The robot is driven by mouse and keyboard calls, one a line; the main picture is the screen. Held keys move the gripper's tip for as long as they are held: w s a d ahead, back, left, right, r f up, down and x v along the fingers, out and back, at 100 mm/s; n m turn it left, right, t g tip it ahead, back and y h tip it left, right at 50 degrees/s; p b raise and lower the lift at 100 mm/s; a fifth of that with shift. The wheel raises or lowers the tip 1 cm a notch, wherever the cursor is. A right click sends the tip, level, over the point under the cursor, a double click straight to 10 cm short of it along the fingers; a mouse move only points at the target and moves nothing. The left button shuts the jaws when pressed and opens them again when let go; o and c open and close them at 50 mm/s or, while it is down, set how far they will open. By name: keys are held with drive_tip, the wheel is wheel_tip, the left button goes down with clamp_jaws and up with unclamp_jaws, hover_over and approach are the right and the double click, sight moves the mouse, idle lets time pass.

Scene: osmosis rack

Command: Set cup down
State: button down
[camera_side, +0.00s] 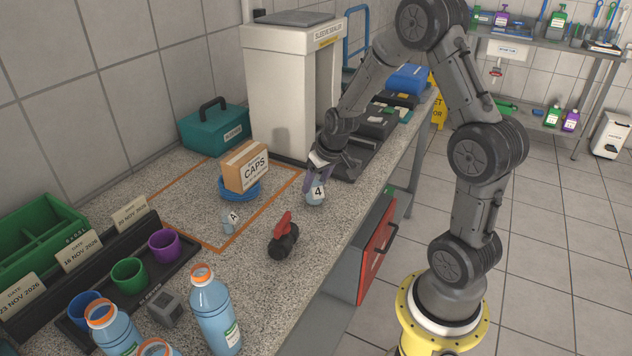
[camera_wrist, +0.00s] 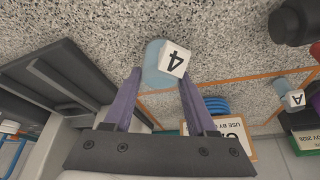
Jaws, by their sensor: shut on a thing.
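A small pale blue cup (camera_side: 315,199) with a white tag marked 4 is between the fingertips of my gripper (camera_side: 318,183) in the side view. It is near the counter's front edge, right of the orange outline; I cannot tell whether it touches the counter. In the wrist view, the cup (camera_wrist: 153,66) is at the tips of the purple fingers (camera_wrist: 158,82), its tag facing the camera. My gripper is shut on this cup. A similar cup marked A (camera_side: 229,222) stands by the outline's front corner and also shows in the wrist view (camera_wrist: 279,106).
A red-handled dark valve (camera_side: 284,238) lies on the counter left of the held cup. A CAPS box (camera_side: 245,166) rests on a blue coil (camera_side: 240,189) within the orange outline. A white sleeve sealer (camera_side: 285,85) stands behind. Bottles (camera_side: 211,315) stand at front left.

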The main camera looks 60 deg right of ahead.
drive_tip(key=shift+f, duration=0.15)
drive_tip(key=shift+c, duration=1)
unclamp_jaws()
drive_tip(key=v, duration=1.2)
drive_tip(key=s+a+r+n+y, duration=0.1)
drive_tip(key=s+a+r+n, duration=0.1)
drive_tip(key=s+a, duration=0.6)
drive_tip(key=s+a+r+n+t, duration=0.1)
drive_tip(key=s+a+r+n, duration=0.1)
drive_tip(key=s+a+r, duration=0.3)
drive_tip(key=s+a, duration=0.3)
drive_tip(key=a, duration=0.1)
drive_tip(key=shift+s+n+t+y, duration=0.3)
drive_tip(key=shift+s+y, duration=0.05)
drive_tip(key=shift+y, duration=0.05)
drive_tip(key=shift+r, duration=0.1)
